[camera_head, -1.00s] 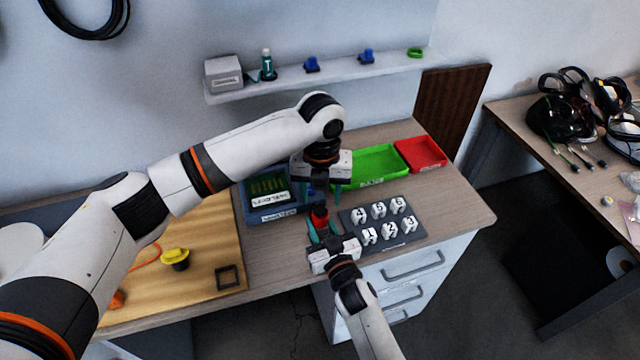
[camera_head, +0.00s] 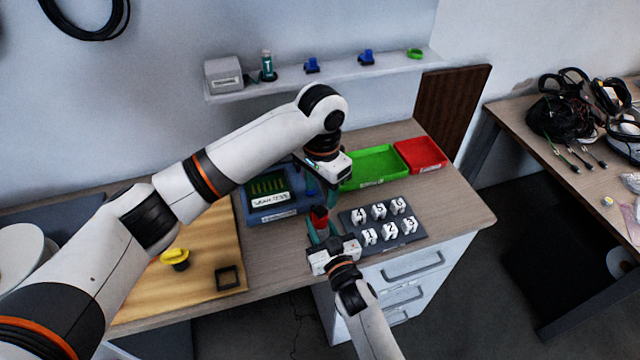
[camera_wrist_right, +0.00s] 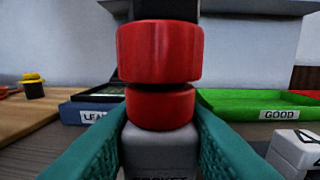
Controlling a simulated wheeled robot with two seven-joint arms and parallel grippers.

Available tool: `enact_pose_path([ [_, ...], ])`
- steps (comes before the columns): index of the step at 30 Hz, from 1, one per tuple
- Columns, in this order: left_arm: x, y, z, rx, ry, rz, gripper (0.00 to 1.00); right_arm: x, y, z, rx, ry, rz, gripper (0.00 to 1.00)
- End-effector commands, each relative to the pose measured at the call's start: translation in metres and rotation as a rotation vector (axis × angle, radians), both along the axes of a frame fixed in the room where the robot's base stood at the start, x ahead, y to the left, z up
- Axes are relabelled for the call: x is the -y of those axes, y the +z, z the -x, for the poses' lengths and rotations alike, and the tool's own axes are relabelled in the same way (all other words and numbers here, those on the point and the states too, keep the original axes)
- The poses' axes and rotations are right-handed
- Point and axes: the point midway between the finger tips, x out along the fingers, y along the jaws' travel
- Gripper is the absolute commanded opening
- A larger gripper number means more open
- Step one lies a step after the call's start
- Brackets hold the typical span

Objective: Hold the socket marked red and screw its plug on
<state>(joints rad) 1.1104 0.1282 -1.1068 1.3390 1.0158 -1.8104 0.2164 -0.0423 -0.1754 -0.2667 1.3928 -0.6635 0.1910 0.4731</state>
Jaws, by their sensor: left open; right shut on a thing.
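My right gripper (camera_head: 321,236) is shut on the socket, a grey body (camera_wrist_right: 160,150) with a red band (camera_wrist_right: 160,108), held upright above the table's front. In the right wrist view its teal fingers grip both sides of the grey body. A wider red ring (camera_wrist_right: 160,52) with a black part above it, seemingly the plug, stands upright on the socket; I cannot tell how tightly they join. The red pieces also show in the head view (camera_head: 319,217). My left gripper (camera_head: 321,193) is open just above them, pointing down, its fingertips partly hidden.
Behind are a blue tray (camera_head: 279,217) labelled LEAK TEST, a green tray (camera_head: 374,166) labelled GOOD and a red tray (camera_head: 421,153). A dark plate (camera_head: 384,241) with numbered white blocks lies right of my right gripper. A yellow-topped piece (camera_head: 176,257) is on the left board.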

Motion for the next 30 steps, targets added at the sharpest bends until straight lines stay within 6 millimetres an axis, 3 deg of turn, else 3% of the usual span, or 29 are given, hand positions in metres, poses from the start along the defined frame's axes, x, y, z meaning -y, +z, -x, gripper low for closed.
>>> enact_pose_path([
  [9, -0.0009, 0.0048, 0.0005, -0.003, 0.730, 0.002, 0.51, 0.0000, -0.0003, 0.0001, -0.001, 0.000, 0.000, 0.00],
  [15, -0.0019, 0.0068, 0.0004, -0.003, 1.025, 0.002, 0.51, 0.0000, -0.0003, 0.0001, -0.001, 0.000, 0.000, 0.00],
  [21, -0.0022, 0.0076, 0.0003, -0.004, 1.128, 0.002, 0.51, 0.0000, -0.0003, 0.0001, -0.001, 0.000, 0.000, 0.00],
  [30, -0.0023, 0.0072, 0.0003, -0.004, 1.132, 0.002, 0.51, 0.0000, -0.0002, 0.0000, 0.000, 0.000, 0.000, 0.00],
])
